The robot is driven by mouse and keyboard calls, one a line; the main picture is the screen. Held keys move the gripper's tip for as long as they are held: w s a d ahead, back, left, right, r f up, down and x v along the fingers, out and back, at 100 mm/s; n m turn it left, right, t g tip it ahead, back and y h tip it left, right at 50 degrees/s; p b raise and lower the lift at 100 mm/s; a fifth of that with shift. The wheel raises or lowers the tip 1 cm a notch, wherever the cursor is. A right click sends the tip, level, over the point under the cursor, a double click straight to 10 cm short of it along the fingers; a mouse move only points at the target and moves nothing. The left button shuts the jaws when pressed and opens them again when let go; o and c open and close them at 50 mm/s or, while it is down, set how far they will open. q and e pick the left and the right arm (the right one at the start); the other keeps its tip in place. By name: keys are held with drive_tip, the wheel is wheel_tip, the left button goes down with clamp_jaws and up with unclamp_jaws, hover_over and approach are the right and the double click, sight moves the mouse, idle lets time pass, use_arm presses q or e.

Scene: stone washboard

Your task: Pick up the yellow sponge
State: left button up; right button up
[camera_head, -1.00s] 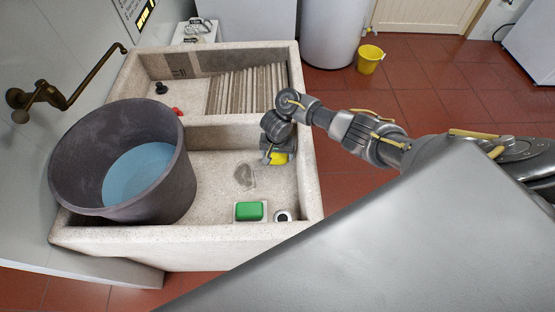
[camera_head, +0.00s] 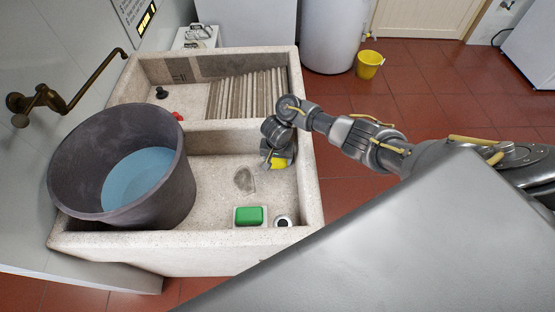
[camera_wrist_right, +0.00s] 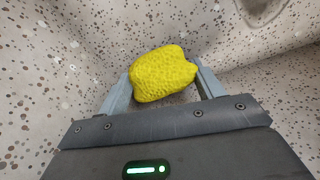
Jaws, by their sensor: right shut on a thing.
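The yellow sponge (camera_head: 280,162) is at the right side of the stone basin, partly hidden by my right gripper (camera_head: 272,161). In the right wrist view the sponge (camera_wrist_right: 162,74) sits between the two fingers of my right gripper (camera_wrist_right: 163,84), which is shut on it. The speckled basin surface shows behind the sponge; whether the sponge touches it I cannot tell. My left gripper is not in view.
A large dark tub (camera_head: 178,195) of blue water fills the left of the stone sink (camera_head: 312,190). A ridged washboard (camera_head: 247,95) lies behind the divider.

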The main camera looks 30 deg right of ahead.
wheel_tip(320, 180, up, 6)
drive_tip(key=p, duration=0.3)
drive_tip(key=shift+r, duration=0.25)
wheel_tip(320, 180, up, 11)
drive_tip(key=p, duration=1)
drive_tip(key=shift+p, duration=0.3)
